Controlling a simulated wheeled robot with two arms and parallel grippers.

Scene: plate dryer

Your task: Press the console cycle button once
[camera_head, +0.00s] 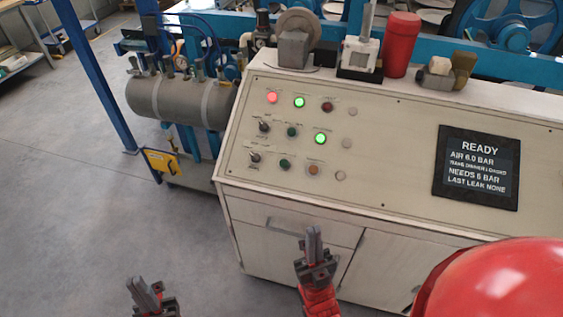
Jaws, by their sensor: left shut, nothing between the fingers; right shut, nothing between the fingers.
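The cream console (390,200) has a sloped panel with rows of lamps, knobs and buttons. A red lamp (272,97) and two green lamps, one in the top row (299,102) and one in the middle row (320,138), are lit. Dark green buttons (284,164) and an orange-brown button (313,169) are unlit. The small labels are unreadable, so I cannot tell which is the cycle button. My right gripper (313,236) is shut and empty in front of the console's lower front. My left gripper (142,288) is shut and empty, further left over the floor.
A black display (476,168) on the panel reads READY, AIR 6.0 BAR, LAST LEAK NONE. A red cylinder (401,45) and small devices stand on the console's top ledge. A grey tank (178,101) and blue post (95,70) stand left. The left floor is open.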

